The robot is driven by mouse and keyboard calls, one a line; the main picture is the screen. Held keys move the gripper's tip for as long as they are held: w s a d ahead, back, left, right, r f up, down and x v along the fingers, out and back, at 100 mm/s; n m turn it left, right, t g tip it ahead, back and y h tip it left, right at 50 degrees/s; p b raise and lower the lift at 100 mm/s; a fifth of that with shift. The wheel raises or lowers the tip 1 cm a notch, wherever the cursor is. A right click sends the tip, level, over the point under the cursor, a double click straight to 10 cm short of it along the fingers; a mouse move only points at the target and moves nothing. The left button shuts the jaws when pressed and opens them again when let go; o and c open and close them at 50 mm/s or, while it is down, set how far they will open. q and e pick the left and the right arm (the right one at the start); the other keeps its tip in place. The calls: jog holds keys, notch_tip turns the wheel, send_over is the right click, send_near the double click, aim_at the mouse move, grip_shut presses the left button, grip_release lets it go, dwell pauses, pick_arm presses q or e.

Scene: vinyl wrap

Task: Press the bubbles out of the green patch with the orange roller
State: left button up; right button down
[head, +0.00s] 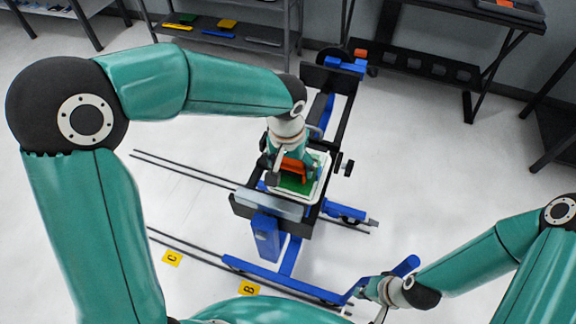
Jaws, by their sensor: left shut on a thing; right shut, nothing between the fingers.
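The green patch (296,185) lies on a white panel (322,170) that sits on the blue and black frame in the middle of the head view. My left gripper (291,172) reaches down over the panel and is shut on the orange roller (294,166). The roller is at the far part of the patch; I cannot tell whether it touches the surface. My arm and gripper hide part of the patch, and no bubbles can be made out at this size. My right gripper (372,291) is shut and empty at the lower right, close to a blue bar.
The blue and black frame (266,238) stands on a pale floor with dark rails. Yellow markers C (172,258) and B (249,288) lie near the front. A shelf (228,41) with coloured items and dark tables stand at the back. The floor to the right is clear.

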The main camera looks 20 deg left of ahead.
pick_arm(q)
jog(key=shift+w+f, duration=0.1)
jog(key=shift+w, duration=0.35)
jog(key=shift+w+d+p, duration=0.1)
jog(key=shift+w+p, duration=0.35)
jog(key=shift+w, duration=0.65)
jog(key=shift+w, duration=0.15)
jog(key=shift+w+p, duration=0.35)
jog(key=shift+w, duration=0.6)
jog(key=shift+w, duration=0.1)
jog(key=shift+w, duration=0.2)
